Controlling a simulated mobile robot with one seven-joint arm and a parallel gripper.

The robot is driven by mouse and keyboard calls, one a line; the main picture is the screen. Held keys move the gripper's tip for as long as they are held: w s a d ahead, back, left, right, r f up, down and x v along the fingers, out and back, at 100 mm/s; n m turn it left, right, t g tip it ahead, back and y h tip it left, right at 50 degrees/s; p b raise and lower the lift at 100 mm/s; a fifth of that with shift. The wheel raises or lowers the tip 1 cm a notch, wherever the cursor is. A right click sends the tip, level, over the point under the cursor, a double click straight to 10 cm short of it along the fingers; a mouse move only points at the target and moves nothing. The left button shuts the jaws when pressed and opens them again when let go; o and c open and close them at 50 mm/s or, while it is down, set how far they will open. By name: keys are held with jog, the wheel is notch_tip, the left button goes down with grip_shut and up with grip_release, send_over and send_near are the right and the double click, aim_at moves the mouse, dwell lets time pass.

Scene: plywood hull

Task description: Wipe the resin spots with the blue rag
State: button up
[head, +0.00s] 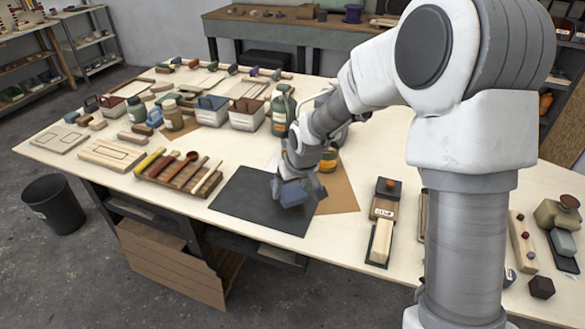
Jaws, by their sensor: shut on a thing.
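The blue rag (293,193) is a crumpled blue-grey bundle over the right part of a dark mat (245,203). My gripper (290,180) points down and is shut on the rag; its fingertips are mostly hidden by the cloth. The rag seems to be at or just above the mat's surface, but I cannot tell if it touches. No resin spots can be made out on the mat at this size; the rag and my arm cover part of it.
Left of the mat is a wooden rack (180,177) with several tools. A brown sheet (340,190) lies right of the mat. Behind stand a green jug (283,105) and grey-white bins (247,115). A sanding-block-like item (381,240) is at front right. Bare tabletop (335,235) lies between.

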jog(key=shift+r+p, duration=1.35)
jog(key=shift+r, duration=1.05)
